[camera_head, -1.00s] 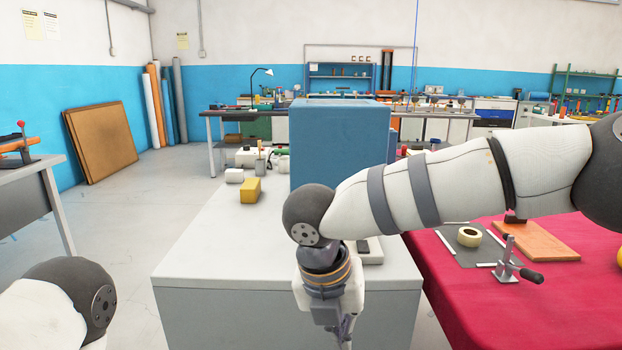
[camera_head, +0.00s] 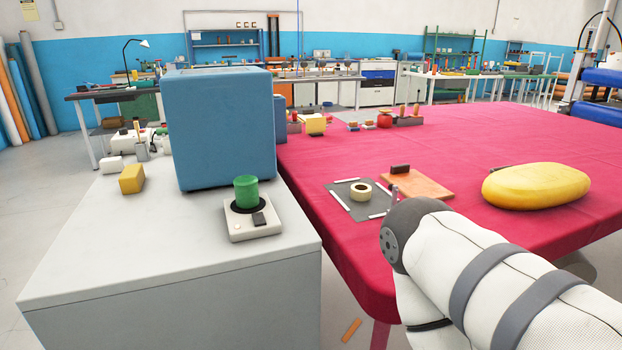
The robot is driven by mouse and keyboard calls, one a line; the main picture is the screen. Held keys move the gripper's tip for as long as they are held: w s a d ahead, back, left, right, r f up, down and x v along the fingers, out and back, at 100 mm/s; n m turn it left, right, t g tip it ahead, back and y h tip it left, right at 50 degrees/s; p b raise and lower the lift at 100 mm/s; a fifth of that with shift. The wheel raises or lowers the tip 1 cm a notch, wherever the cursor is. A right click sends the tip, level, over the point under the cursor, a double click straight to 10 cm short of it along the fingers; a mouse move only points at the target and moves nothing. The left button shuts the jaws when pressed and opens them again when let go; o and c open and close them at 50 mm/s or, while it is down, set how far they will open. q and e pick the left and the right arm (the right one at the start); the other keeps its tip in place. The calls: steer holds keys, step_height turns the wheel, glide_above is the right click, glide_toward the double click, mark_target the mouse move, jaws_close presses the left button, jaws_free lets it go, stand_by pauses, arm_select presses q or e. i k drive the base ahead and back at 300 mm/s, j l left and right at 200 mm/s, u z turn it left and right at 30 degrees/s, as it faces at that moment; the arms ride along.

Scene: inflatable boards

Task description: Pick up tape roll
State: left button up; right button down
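The tape roll (camera_head: 361,192) is a small cream ring lying flat on a dark grey mat (camera_head: 344,187) with white edge strips. The mat is on the red-covered table (camera_head: 450,150). My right arm comes in from the lower right, and its dark joint is just in front of the mat, apart from the tape roll in the picture. My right gripper is out of view, below the frame or hidden by the arm. My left gripper is not in view.
An orange-brown board (camera_head: 418,185) with a dark block lies right of the mat. A yellow inflated object (camera_head: 536,186) is further right. A grey bench (camera_head: 180,245) at left bears a blue box (camera_head: 222,130) and a white device (camera_head: 252,220) with a green cylinder (camera_head: 246,190).

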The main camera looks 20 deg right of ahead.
mark_target(362, 192)
steer(key=j+z, duration=0.2)
steer(key=z, duration=0.25)
steer(key=i+j+z, duration=0.1)
steer(key=j+z, duration=0.15)
steer(key=z, duration=0.2)
